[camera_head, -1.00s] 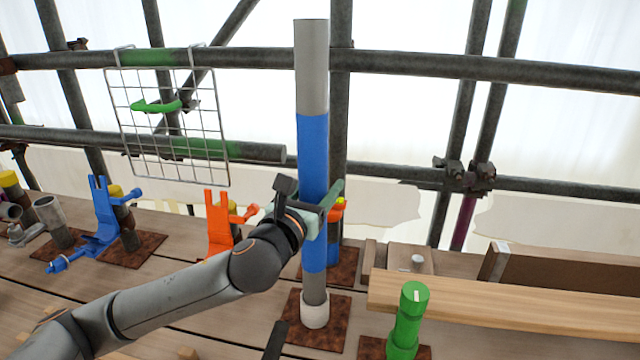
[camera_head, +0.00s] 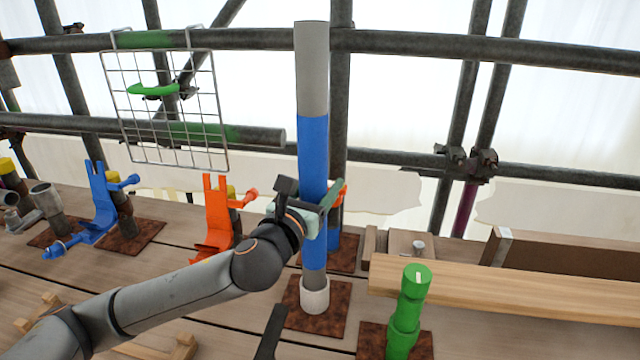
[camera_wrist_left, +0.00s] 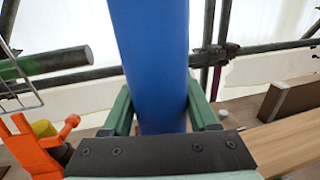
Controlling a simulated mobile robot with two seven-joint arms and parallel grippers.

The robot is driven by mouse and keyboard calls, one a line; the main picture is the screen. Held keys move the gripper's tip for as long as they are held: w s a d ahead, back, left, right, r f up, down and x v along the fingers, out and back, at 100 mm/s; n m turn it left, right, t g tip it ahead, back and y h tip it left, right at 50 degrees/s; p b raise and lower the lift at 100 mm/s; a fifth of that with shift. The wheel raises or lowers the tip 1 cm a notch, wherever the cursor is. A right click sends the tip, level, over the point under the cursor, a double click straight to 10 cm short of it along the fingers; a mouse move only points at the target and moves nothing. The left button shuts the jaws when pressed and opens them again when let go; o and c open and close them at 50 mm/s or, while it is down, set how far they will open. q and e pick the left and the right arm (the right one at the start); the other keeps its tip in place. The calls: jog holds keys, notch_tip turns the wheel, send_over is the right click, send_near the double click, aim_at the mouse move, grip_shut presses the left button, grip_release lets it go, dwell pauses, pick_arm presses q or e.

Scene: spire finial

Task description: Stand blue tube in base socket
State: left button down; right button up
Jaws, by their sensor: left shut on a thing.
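The blue tube (camera_head: 313,150) has a blue middle and grey ends and stands nearly upright in the head view. Its lower end meets the white base socket (camera_head: 314,295) on a rusty plate; how deep it sits inside cannot be told. My left gripper (camera_head: 318,212) is shut on the tube's blue part, below its middle. In the left wrist view the blue tube (camera_wrist_left: 155,60) fills the space between the green fingers of my left gripper (camera_wrist_left: 160,115). My right gripper is not in view.
A green post (camera_head: 408,310) stands right of the socket, and timber planks (camera_head: 500,290) lie behind it. Orange (camera_head: 216,220) and blue (camera_head: 100,215) brackets stand to the left. A wire grid (camera_head: 165,110) hangs on scaffold rails behind.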

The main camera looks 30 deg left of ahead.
pick_arm(q)
jog(key=shift+r, duration=0.2)
jog(key=shift+c, duration=0.8)
grip_release()
jog(key=shift+o, duration=0.6)
jog(key=shift+f, duration=0.35)
jog(key=shift+o, duration=0.2)
jog(key=shift+r, duration=0.1)
jog(key=shift+f, duration=0.3)
jog(key=shift+f, duration=0.25)
jog(key=shift+s, duration=0.15)
